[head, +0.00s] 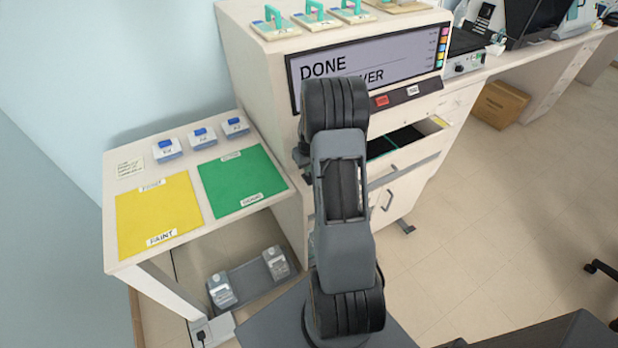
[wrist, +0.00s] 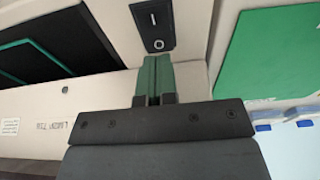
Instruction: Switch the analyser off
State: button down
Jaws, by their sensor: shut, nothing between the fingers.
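The analyser (head: 270,85) is a big cream cabinet in the head view. Its screen (head: 395,62) reads "DONE", with a second line partly hidden by my arm. In the wrist view a black rocker switch (wrist: 154,27) marked with a line and a circle sits on the cream panel. The circle end is nearer my fingers. My gripper (wrist: 153,62) has its green fingers shut together with nothing between them. The fingertips appear just below the switch's circle end in the picture; I cannot tell whether they touch. In the head view my arm hides the gripper and switch.
A drawer (head: 437,124) stands open at the analyser's front. A red button (head: 381,101) and a white one (head: 413,90) sit under the screen. A side table with a yellow mat (head: 157,212) and green mat (head: 238,184) stands left. Open floor lies to the right.

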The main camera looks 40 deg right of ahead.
jog(key=shift+f+b, duration=1.05)
jog(key=shift+f, duration=0.2)
dwell(0.6)
jog(key=shift+r, duration=0.2)
jog(key=shift+r+p, duration=2.15)
jog(key=shift+r, duration=1.2)
